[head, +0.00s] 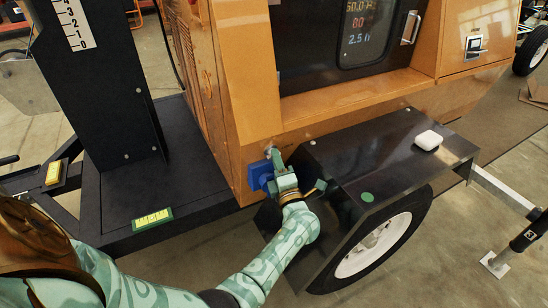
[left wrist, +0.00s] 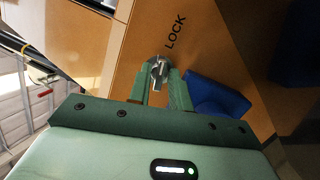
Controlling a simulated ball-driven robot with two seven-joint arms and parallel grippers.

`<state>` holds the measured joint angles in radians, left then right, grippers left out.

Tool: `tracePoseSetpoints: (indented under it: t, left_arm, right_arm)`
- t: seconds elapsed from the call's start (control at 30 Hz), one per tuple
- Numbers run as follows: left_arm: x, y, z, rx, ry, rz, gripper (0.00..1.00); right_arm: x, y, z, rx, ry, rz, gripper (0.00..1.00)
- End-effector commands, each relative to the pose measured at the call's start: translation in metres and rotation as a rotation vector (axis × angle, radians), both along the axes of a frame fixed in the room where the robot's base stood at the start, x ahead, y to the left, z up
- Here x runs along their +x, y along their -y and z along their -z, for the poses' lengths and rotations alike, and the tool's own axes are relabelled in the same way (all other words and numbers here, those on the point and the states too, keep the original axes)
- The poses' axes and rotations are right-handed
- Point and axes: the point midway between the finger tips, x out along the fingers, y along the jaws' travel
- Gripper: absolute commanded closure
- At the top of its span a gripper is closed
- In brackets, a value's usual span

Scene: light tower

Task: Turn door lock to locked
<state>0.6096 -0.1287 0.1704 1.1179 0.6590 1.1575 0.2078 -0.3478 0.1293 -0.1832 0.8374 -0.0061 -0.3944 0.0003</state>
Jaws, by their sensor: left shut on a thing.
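The lock knob (left wrist: 158,72) is a small silver handle on the orange panel, beside the black word LOCK in the left wrist view. My left gripper (left wrist: 158,88) has its two green fingers on either side of the knob and is shut on it. In the head view my left gripper (head: 278,165) reaches the lower corner of the orange cabinet (head: 233,100), and the knob is mostly hidden there. I cannot read from these views whether the knob stands at locked. My right gripper is not in view.
A blue block-like fitting (head: 260,176) sits beside my left gripper; it also shows in the left wrist view (left wrist: 215,95). The black fender (head: 375,160) over the wheel (head: 380,245) is close on the right and carries a white object (head: 428,140). A black mast (head: 95,80) stands left.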

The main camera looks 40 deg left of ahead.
Motion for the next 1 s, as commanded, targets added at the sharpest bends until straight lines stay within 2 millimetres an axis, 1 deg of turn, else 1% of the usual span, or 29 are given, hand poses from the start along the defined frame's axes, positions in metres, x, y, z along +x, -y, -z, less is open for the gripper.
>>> tracePoseSetpoints:
  t: [0.03,0.2,0.4,0.93,0.97,1.0]
  left_arm:
    - [0.0010,0.0020,-0.0036,0.010,-0.025,-0.002,1.00]
    - [0.0010,0.0020,-0.0022,0.042,-0.103,-0.020,1.00]
    - [0.0010,0.0016,-0.0008,0.064,-0.155,-0.032,1.00]
    - [0.0011,0.0017,0.0004,0.071,-0.174,-0.037,1.00]
    - [0.0011,0.0017,0.0004,0.072,-0.174,-0.036,0.71]
    - [0.0011,0.0016,0.0004,0.071,-0.173,-0.036,0.69]
  right_arm:
    - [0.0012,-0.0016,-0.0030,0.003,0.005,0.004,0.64]
    - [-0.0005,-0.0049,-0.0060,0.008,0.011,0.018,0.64]
    - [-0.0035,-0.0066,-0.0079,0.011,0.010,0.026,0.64]
    - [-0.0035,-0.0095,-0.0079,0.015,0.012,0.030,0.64]
    - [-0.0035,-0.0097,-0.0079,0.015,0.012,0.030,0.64]
    - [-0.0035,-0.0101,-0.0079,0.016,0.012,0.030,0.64]
